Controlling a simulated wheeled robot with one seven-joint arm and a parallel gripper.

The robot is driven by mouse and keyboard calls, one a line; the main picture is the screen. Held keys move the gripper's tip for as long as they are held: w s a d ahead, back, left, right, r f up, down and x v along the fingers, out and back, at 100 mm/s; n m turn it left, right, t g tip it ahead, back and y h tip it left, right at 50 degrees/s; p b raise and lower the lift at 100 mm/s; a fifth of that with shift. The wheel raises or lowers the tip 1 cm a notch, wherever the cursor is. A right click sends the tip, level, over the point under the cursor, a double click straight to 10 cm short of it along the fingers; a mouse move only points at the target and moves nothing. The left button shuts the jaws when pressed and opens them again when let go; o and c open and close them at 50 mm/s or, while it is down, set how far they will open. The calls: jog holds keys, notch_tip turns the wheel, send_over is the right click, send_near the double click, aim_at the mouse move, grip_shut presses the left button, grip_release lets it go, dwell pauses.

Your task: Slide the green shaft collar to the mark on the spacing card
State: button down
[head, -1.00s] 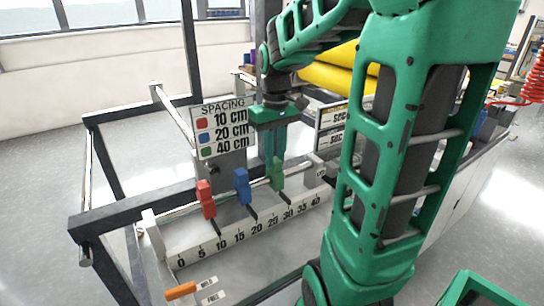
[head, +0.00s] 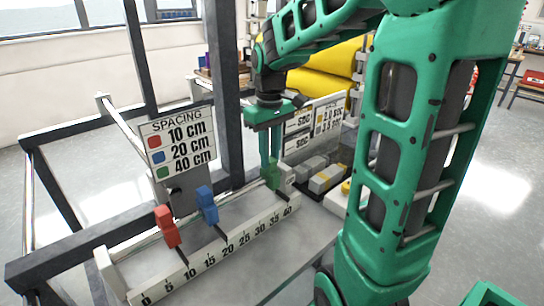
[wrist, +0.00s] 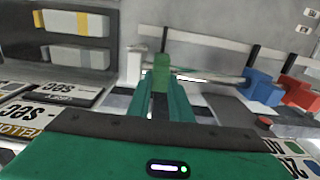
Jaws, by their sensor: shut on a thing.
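The green shaft collar (head: 272,175) sits on the rail, at the far right of the numbered scale (head: 215,258). Its pointer is close to the 40 mark, partly hard to make out. My gripper (head: 270,163) reaches down from above and is shut on the green collar. In the wrist view the green collar (wrist: 161,72) is between the fingertips. The spacing card (head: 178,142) pairs red with 10 cm, blue with 20 cm and green with 40 cm.
The blue collar (head: 207,206) has its pointer near 20 and the red collar (head: 167,226) near 10. A rail end block (wrist: 134,64) is just left of the green collar in the wrist view. A dark frame post (head: 226,95) stands behind.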

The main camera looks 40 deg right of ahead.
jog(key=shift+d, duration=0.3)
jog(key=c, duration=1.6)
grip_release()
jog(key=shift+r, duration=0.1)
notch_tip(320, 180, up, 11)
jog(key=shift+w+f, duration=0.1)
jog(key=shift+f, duration=0.1)
jog(key=s+f+m, duration=0.2)
jog(key=s+f, duration=0.3)
jog(key=s, duration=0.2)
jog(key=s+f+m, duration=0.3)
jog(key=s+f, duration=0.2)
jog(key=s, duration=0.2)
jog(key=s+d+f+m, duration=0.1)
jog(key=s+f+m, duration=0.1)
jog(key=s+f, duration=0.3)
jog(key=shift+s+d, duration=0.1)
jog(key=shift+s, duration=1.45)
